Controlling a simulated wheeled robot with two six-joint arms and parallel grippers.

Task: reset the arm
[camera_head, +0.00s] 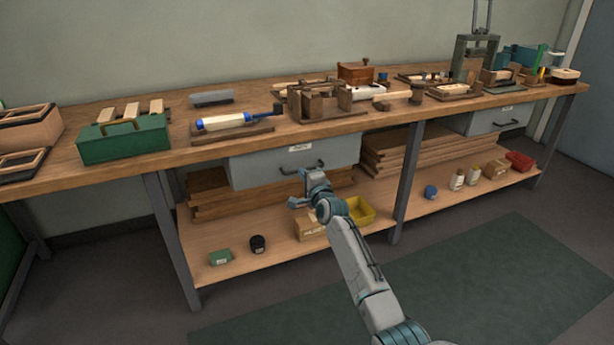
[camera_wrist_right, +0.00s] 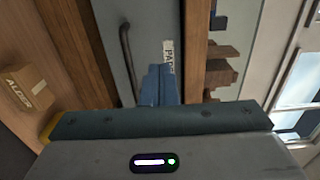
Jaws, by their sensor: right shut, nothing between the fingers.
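My right arm (camera_head: 352,250) reaches up from the lower right in the head view. My right gripper (camera_head: 300,190) is at its end, in front of the bench near the grey drawer (camera_head: 247,172). The gripper's blue fingers also show in the right wrist view (camera_wrist_right: 159,86); they are shut together with nothing between them. Beyond them in that view are the drawer front (camera_wrist_right: 147,35), its dark handle (camera_wrist_right: 127,55) and a white label (camera_wrist_right: 168,57). The fingers look apart from the drawer, but the exact gap is hard to tell. My left gripper is not in view.
The wooden bench top (camera_head: 80,184) carries a green box (camera_head: 125,143), a blue-ended roller (camera_head: 225,121) and wooden fixtures (camera_head: 322,103). The lower shelf (camera_head: 200,240) holds boards, a yellow bin (camera_head: 361,210) and a carton (camera_head: 309,228). Floor in front, with a green mat (camera_head: 500,275), is clear.

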